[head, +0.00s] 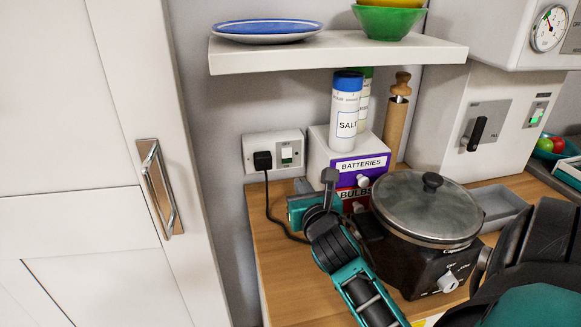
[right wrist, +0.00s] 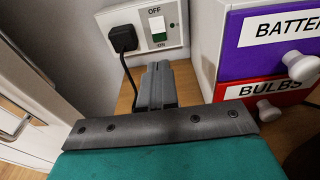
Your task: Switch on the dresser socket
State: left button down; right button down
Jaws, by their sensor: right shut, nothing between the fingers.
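The dresser socket (head: 257,142) is a white wall plate above the wooden top; it also shows in the right wrist view (right wrist: 182,37). A black plug (head: 262,160) sits in its left side. Its switch (head: 288,153) is a white and green rocker on the right side. In the right wrist view the rocker (right wrist: 158,29) has OFF above it and ON below; which way it is pressed I cannot tell. My right gripper (head: 303,185) is shut and empty, its fingers (right wrist: 157,68) just below and in front of the switch, apparently apart from it. My left gripper is out of view.
The drawer box (head: 319,152), labelled BATTERIES and BULBS, stands close right of my right gripper. A lidded cooker (head: 425,210) is further right. The plug's cable (head: 268,200) hangs to the worktop. A shelf (head: 340,52) overhangs above. A cupboard door (head: 80,220) is left.

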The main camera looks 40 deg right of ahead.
aim_at(289, 160)
jog(key=x, duration=1)
jog(key=shift+w+d+b, duration=0.2)
jog(key=shift+w+b, duration=0.1)
jog(key=shift+w, duration=0.05)
jog(key=shift+w+d+f+b, duration=0.15)
jog(key=shift+f+b, duration=0.25)
jog(key=shift+b, duration=0.4)
jog(key=shift+t+h+b, duration=0.3)
jog(key=shift+t+b, duration=0.05)
jog(key=shift+t, duration=0.05)
jog(key=shift+r+p, duration=0.35)
jog(key=shift+r, duration=0.15)
jog(key=shift+f+p, duration=0.2)
jog(key=shift+p, duration=0.2)
jog(key=shift+f, duration=0.1)
jog(key=shift+d, duration=0.2)
